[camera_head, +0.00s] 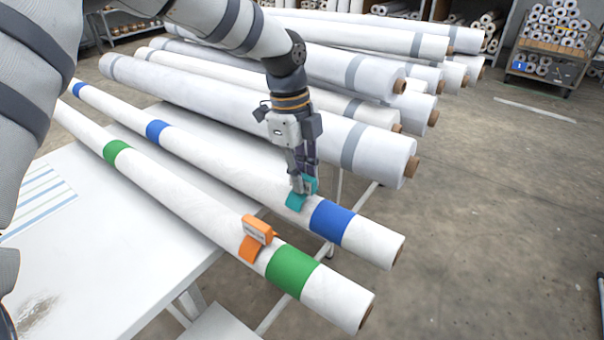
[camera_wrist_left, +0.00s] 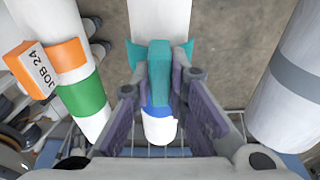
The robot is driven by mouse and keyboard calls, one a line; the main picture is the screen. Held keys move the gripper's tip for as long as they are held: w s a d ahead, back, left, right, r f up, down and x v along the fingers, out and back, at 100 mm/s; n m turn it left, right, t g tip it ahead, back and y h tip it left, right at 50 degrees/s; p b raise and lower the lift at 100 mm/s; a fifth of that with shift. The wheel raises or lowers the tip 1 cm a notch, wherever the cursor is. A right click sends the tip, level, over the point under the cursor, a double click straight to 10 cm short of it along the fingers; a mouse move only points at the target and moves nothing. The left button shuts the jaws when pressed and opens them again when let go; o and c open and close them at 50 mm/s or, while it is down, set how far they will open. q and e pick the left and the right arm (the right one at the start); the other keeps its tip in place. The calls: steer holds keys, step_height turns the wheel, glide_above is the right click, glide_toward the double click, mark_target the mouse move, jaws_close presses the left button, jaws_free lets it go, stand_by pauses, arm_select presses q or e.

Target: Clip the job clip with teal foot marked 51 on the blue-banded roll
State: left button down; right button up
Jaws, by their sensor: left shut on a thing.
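The blue-banded roll (camera_head: 238,168) is a long white roll lying slantwise, with a wide blue band (camera_head: 331,221) near its front end. My left gripper (camera_head: 303,183) is shut on the teal job clip (camera_head: 296,202), just behind that band. In the left wrist view the clip (camera_wrist_left: 158,72) sits between the fingers (camera_wrist_left: 160,92), and its teal foot shows on both sides over the white roll (camera_wrist_left: 160,18). The clip looks in contact with the roll's top, but how firmly it is seated cannot be told. Its number is not readable. My right gripper is not in view.
A green-banded roll (camera_head: 190,205) lies alongside in front, bearing an orange clip (camera_head: 256,236) that reads JOB 24 in the left wrist view (camera_wrist_left: 40,70). Several grey-banded rolls (camera_head: 260,110) lie behind. A white table (camera_head: 110,280) is at left. Open floor (camera_head: 500,220) is at right.

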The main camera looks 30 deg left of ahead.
arm_select(q)
steer(key=shift+f, duration=0.45)
stand_by(0.7)
steer(key=c, duration=1)
jaws_free()
steer(key=shift+r+p, duration=0.65)
steer(key=shift+r, duration=2.9)
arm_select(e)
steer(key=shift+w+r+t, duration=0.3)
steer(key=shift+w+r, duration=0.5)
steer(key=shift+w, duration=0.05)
